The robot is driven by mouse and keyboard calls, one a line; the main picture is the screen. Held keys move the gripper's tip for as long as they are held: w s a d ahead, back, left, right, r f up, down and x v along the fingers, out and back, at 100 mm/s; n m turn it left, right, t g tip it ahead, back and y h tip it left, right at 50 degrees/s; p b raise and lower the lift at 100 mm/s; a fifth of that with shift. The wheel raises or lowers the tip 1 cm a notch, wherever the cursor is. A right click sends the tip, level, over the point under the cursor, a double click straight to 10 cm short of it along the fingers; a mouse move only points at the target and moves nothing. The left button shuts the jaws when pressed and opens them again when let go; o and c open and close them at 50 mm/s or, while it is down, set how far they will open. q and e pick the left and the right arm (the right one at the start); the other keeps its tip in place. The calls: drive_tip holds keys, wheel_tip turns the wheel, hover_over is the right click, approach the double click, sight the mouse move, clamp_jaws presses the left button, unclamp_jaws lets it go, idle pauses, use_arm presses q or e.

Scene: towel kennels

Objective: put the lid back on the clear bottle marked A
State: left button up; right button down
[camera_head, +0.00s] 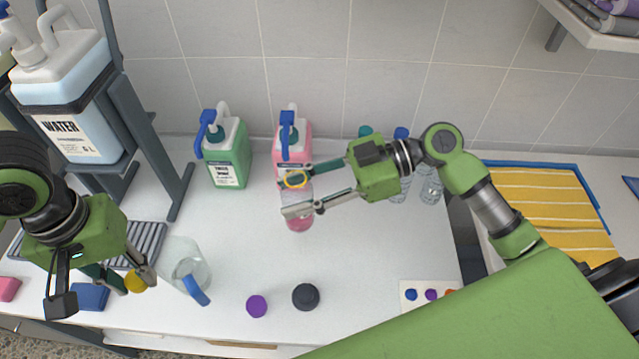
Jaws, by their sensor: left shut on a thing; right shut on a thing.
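My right gripper (287,193) is shut around a clear bottle with pink liquid (300,222) in its lower part. A yellow ring (295,181) shows at its top, with no lid visible on it. The mark A cannot be read. The bottle is in front of the pink jug, and its middle is partly hidden by the fingers. My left gripper (128,282) is at the lower left, shut on a yellow lid (135,283), well apart from the bottle. A purple lid (256,306) and a black lid (306,296) lie on the counter.
A clear pitcher with a blue handle (186,262) stands between my grippers. Green (226,158) and pink (293,146) pump jugs stand by the wall. Capped clear bottles (431,188) are behind my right arm. A water container (78,112) sits on a rack at left.

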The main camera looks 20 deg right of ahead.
drive_tip(key=a+n+g, duration=0.2)
drive_tip(key=a, duration=0.1)
drive_tip(key=a+n+g, duration=0.1)
drive_tip(key=a, duration=0.1)
drive_tip(key=shift+w+f+g, duration=0.3)
drive_tip(key=shift+w+g, duration=0.05)
drive_tip(key=shift+g, duration=0.05)
use_arm(q)
drive_tip(key=w+d+r+m, duration=0.2)
drive_tip(key=d+r, duration=0.6)
drive_tip(key=d, duration=0.4)
drive_tip(key=w+d+r+m, duration=0.3)
drive_tip(key=d+r, duration=0.5)
drive_tip(key=d, duration=0.3)
drive_tip(key=shift+w+d+m, duration=0.3)
drive_tip(key=shift+w+d, duration=0.05)
drive_tip(key=shift+d, duration=0.05)
drive_tip(key=shift+f, duration=2.05)
